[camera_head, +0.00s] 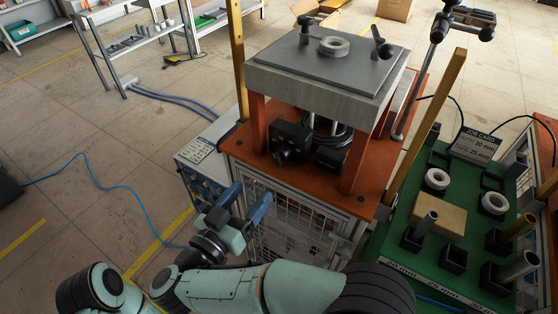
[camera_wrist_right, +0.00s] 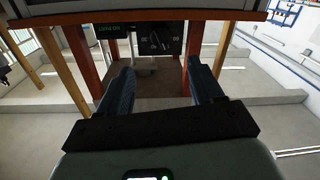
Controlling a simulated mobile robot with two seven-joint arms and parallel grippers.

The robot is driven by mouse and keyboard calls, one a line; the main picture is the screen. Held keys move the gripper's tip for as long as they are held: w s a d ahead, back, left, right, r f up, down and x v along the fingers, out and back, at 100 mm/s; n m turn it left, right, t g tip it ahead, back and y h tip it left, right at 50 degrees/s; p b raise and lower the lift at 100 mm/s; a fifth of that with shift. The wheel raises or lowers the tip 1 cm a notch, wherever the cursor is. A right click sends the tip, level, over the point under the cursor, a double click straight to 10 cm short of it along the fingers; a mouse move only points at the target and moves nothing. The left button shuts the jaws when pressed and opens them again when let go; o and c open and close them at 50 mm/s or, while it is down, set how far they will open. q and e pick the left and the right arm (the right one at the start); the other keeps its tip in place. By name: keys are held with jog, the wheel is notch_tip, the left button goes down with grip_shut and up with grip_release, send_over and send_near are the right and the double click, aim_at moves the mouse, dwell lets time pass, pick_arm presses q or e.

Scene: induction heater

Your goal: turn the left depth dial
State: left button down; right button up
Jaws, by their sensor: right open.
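Two black dial boxes stand on the orange bench top under the grey plate. The left depth dial (camera_head: 283,156) faces front on the left box. The right box (camera_head: 331,158) is beside it, partly shaded. My right gripper (camera_head: 248,203) is open and empty, in front of the cabinet, below and left of the left dial and apart from it. In the right wrist view, a dark box with a dial (camera_wrist_right: 156,41) shows beyond and between the open fingers (camera_wrist_right: 161,78); I cannot tell which box it is. My left gripper is not in view.
Red posts (camera_head: 357,158) carry the grey plate (camera_head: 325,65) above the dials, with a ring (camera_head: 333,46) on top.

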aim_at(277, 160)
jog(key=b+x, duration=0.2)
jog(key=x, duration=1)
jog(key=shift+w+b, duration=0.1)
jog(key=shift+b, duration=0.3)
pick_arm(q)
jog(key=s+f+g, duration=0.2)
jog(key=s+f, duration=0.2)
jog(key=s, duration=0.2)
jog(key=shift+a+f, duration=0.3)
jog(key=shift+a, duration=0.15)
